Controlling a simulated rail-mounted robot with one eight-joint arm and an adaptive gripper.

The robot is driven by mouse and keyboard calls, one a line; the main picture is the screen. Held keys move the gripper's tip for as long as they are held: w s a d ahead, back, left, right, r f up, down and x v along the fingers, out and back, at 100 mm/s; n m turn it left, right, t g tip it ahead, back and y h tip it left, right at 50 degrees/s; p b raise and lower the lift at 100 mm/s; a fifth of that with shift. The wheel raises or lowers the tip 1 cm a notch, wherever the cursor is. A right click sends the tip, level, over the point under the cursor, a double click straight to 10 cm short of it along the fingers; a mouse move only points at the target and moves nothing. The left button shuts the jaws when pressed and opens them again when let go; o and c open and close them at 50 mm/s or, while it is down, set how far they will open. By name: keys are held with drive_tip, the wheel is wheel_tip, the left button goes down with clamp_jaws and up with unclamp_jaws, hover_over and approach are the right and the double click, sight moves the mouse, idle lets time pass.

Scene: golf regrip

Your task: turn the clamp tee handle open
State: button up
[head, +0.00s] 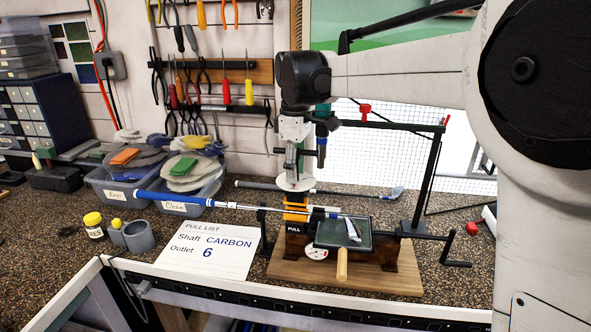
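A black bar with a crosspiece at its end, which looks like the clamp tee handle (449,246), sticks out to the right of the clamp stand on a wooden board (400,281).
A black upright post (428,180) with a top arm stands behind the tee handle. A wooden handle (342,265) juts forward below the tray. A pull list card (208,248), cups and two bins (185,203) are at left. A second club lies behind.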

wheel_tip(320, 180, up, 12)
drive_tip(key=shift+r, duration=0.1)
idle(0.5)
drive_tip(key=s+d+f+m+t+b, duration=0.2)
drive_tip(key=s+d+f+m+t, duration=0.35)
drive_tip(key=s+d, duration=0.85)
drive_tip(key=s+d+f+m+t+b, duration=0.1)
drive_tip(key=s+f+m, duration=0.3)
drive_tip(key=s+f, duration=0.4)
drive_tip(key=s+d+f+m+b, duration=0.1)
drive_tip(key=s+d+f+m, duration=0.3)
drive_tip(key=s+f, duration=0.4)
drive_tip(key=shift+d+f+t, duration=0.25)
drive_tip(key=shift+f+t, duration=0.1)
drive_tip(key=shift+f, duration=0.4)
